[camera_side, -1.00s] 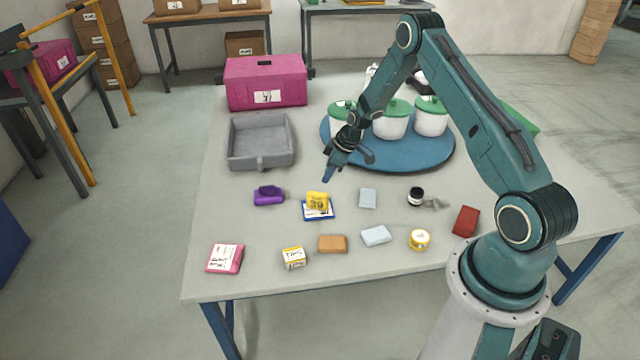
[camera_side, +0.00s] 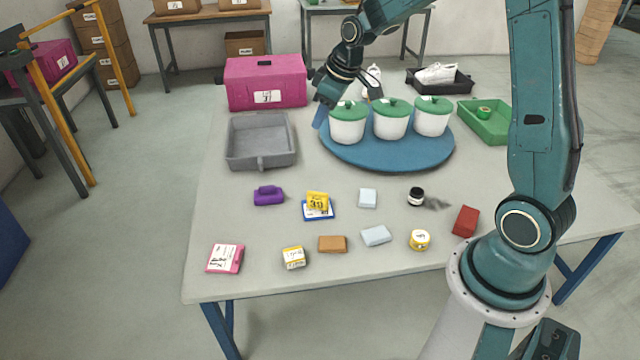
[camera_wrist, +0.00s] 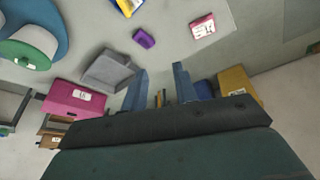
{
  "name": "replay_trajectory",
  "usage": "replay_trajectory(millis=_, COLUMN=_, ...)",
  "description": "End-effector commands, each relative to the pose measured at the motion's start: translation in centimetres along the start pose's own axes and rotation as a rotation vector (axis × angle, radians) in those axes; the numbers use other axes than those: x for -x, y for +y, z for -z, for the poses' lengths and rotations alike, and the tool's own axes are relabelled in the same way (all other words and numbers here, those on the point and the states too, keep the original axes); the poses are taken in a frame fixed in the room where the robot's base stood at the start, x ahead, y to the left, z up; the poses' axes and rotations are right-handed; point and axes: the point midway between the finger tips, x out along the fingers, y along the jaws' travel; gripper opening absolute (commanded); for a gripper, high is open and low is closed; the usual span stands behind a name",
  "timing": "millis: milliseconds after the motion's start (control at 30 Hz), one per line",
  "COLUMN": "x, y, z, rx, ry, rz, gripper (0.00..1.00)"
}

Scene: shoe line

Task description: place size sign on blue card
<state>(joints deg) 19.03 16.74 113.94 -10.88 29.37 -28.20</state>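The size sign (camera_side: 317,199), a small yellow block with dark print, stands on the blue card (camera_side: 319,214), whose blue edge and white face show around its base. A corner of the blue card (camera_wrist: 128,8) also shows at the top of the wrist view with yellow above it. My gripper (camera_side: 320,118) is high at the back of the table, left of the white pots and well away from the sign. In the wrist view its two blue fingers (camera_wrist: 161,84) stand apart with nothing between them.
A grey tray (camera_side: 262,165) and magenta box (camera_side: 266,82) are at the back left. White pots with green lids stand on a blue round board (camera_side: 385,158). A purple object (camera_side: 268,195), blocks, jars and a pink box (camera_side: 225,258) are spread across the front.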

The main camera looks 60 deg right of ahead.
Motion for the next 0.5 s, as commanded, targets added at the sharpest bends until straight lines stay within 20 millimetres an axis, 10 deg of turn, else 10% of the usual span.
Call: replay_trajectory(millis=500, x=11.8, y=-8.6, z=-4.2, rx=-0.091, ry=0.035, rz=-0.049, gripper=0.29)
